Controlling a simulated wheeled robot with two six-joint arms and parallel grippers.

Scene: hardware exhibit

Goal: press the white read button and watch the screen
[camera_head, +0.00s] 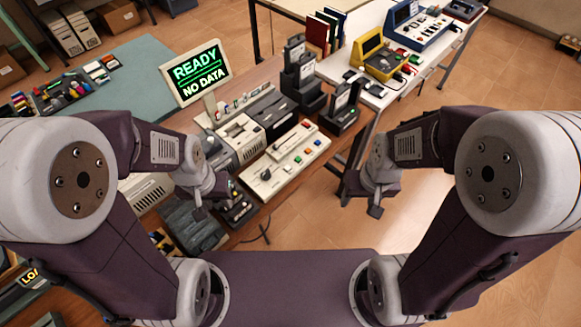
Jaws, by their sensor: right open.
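The screen (196,73) stands on a post at the left of the wooden bench and shows green "READY" above white "NO DATA". A pale console (262,188) lies on the bench in front of it, with several small buttons in green, blue and orange or red on top. A small white round spot near its left end may be the read button, but it is too small to be sure. My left gripper (214,202) is open and empty, left of the console's near end. My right gripper (361,204) is open and empty, right of the console, beyond the bench edge.
Dark upright holders (339,112) and grey devices (240,139) crowd the bench around the console. A white table (398,85) at the back right bears a yellow device (379,60) and a blue one (417,26). Floor is open at right.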

